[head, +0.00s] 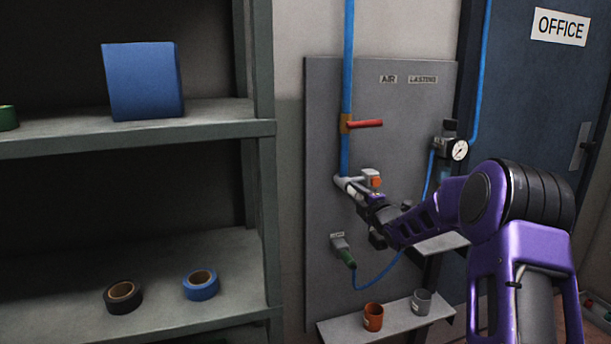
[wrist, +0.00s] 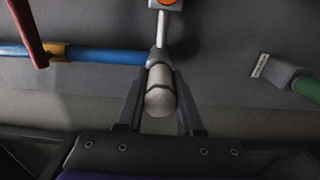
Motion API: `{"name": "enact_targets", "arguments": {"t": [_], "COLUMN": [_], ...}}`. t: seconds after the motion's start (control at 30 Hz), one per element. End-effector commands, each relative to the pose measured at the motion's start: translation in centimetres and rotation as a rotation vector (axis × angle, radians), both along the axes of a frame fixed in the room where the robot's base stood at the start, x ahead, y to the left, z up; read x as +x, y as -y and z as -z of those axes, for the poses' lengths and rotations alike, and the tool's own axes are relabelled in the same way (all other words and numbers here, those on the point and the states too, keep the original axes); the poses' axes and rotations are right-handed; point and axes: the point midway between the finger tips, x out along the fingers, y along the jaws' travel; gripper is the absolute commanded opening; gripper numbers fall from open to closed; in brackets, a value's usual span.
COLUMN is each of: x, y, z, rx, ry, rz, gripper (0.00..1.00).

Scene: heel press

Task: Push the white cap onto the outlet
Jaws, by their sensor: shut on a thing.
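The white cap (wrist: 160,100) is between the two dark fingers of my gripper (wrist: 159,78) in the wrist view, with a finger on each side. Its rounded end faces the wrist. Beyond it is the grey outlet fitting (wrist: 157,57) at the end of the blue pipe (wrist: 105,54). The cap is in line with the outlet and looks to meet it; how far it sits on is unclear. In the head view my gripper (head: 358,195) is at the pipe's lower end, and a little white shows at the fingertips.
A fitting with an orange button (head: 376,182) is just beside my gripper. A red valve lever (head: 366,124) is above. Two cups, orange (head: 373,318) and grey (head: 421,302), stand on a small ledge. A shelf unit (head: 262,128) is at left.

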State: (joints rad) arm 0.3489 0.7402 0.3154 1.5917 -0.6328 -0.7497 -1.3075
Motion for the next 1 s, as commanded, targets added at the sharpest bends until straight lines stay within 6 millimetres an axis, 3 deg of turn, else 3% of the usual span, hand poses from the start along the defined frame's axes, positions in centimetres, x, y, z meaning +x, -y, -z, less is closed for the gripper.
{"name": "enact_targets", "arguments": {"t": [0.2, 0.23, 0.43, 0.77, 1.0], "x": [0.5, 0.5, 0.4, 0.2, -2.6], "y": [-0.2, -0.2, -0.2, -0.1, 0.9], "z": [0.0, 0.0, 0.0, 0.0, 0.0], "rx": [-0.001, -0.001, 0.0, -0.001, -0.001], "ry": [0.001, 0.001, 0.001, 0.0, -0.001], "rz": [-0.001, -0.001, -0.001, 0.0, 0.001], "gripper": [0.0, 0.38, 0.71, 0.71, 0.71]}}
